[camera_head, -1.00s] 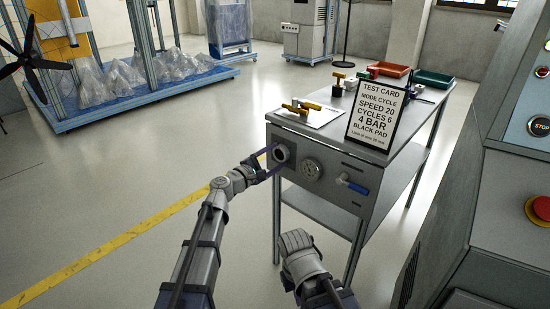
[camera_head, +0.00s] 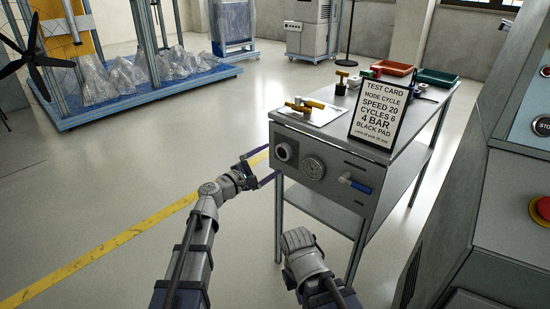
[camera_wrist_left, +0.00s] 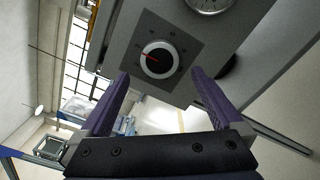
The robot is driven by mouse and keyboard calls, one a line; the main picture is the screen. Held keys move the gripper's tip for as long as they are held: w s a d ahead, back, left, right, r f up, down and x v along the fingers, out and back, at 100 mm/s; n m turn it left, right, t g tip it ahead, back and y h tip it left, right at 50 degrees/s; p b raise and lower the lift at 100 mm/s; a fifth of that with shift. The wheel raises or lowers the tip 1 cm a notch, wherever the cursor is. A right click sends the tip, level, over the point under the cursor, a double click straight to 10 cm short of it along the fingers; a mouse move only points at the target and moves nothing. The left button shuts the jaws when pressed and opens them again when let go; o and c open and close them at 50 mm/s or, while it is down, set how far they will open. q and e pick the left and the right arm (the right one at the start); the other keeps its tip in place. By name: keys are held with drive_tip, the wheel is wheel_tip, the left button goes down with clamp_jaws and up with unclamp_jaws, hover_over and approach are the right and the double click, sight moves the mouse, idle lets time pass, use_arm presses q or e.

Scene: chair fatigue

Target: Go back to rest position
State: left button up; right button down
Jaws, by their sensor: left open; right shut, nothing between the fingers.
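My left gripper (camera_head: 266,168) is open and empty, at the left front edge of the grey bench unit (camera_head: 330,178). Its two purple fingers also show in the left wrist view (camera_wrist_left: 160,95), spread apart, with the round knob (camera_wrist_left: 158,59) on the panel beyond them. The knob also shows in the head view (camera_head: 284,151), just above and right of the fingertips, and looks clear of them.
The bench front carries a gauge (camera_head: 313,168) and a blue-handled valve (camera_head: 355,184). A test card (camera_head: 379,112) stands on top, near yellow-handled parts. A machine with a red button (camera_head: 541,209) stands close on the right. Floor at left is open.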

use_arm(q)
drive_tip(key=v, duration=0.3)
drive_tip(key=shift+s+a, duration=0.1)
